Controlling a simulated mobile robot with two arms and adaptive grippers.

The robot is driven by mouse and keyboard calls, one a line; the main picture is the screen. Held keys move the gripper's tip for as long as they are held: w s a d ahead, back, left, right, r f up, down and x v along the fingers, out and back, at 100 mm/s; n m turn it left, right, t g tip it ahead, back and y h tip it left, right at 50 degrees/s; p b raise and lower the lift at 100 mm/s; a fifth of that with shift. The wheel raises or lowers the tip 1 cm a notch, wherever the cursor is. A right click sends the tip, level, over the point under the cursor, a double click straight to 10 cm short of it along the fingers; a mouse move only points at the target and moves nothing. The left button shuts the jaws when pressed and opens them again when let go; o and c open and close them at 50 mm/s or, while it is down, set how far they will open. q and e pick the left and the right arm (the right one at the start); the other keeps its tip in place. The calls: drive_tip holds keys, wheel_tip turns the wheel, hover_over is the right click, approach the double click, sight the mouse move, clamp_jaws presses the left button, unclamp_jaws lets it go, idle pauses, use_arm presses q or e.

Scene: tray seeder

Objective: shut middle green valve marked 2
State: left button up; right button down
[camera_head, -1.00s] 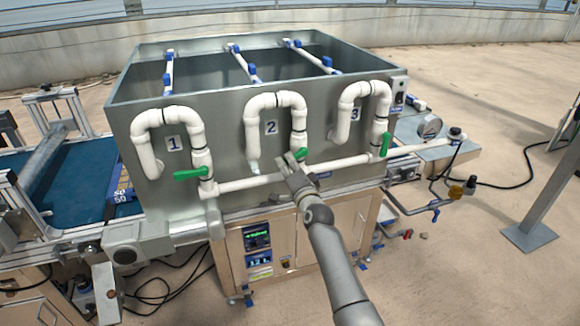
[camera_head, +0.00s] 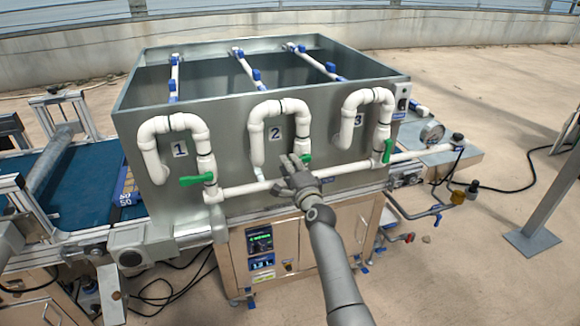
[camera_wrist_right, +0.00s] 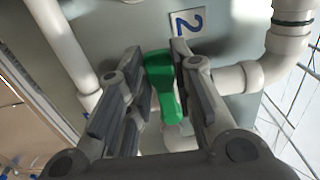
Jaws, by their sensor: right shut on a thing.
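The middle green valve handle (camera_head: 306,158) sits on the white pipe (camera_head: 301,128) below the plate marked 2 (camera_head: 275,133). In the head view only a small green part of it shows beside my right gripper (camera_head: 292,164), whose fingers cover the rest. In the right wrist view the green handle (camera_wrist_right: 162,85) lies between the two fingers of the right gripper (camera_wrist_right: 150,90), near the 2 plate (camera_wrist_right: 187,22). The right gripper is shut on this handle. My left gripper is not in view.
The valve 1 handle (camera_head: 197,180) lies level, pointing left. The valve 3 handle (camera_head: 388,150) stands upright. A white cross pipe (camera_head: 240,188) runs below the valves along the grey tank (camera_head: 230,150). A display panel (camera_head: 259,240) is lower down.

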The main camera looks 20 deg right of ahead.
drive_tip(key=c, duration=1.3)
unclamp_jaws()
drive_tip(key=shift+o, duration=0.2)
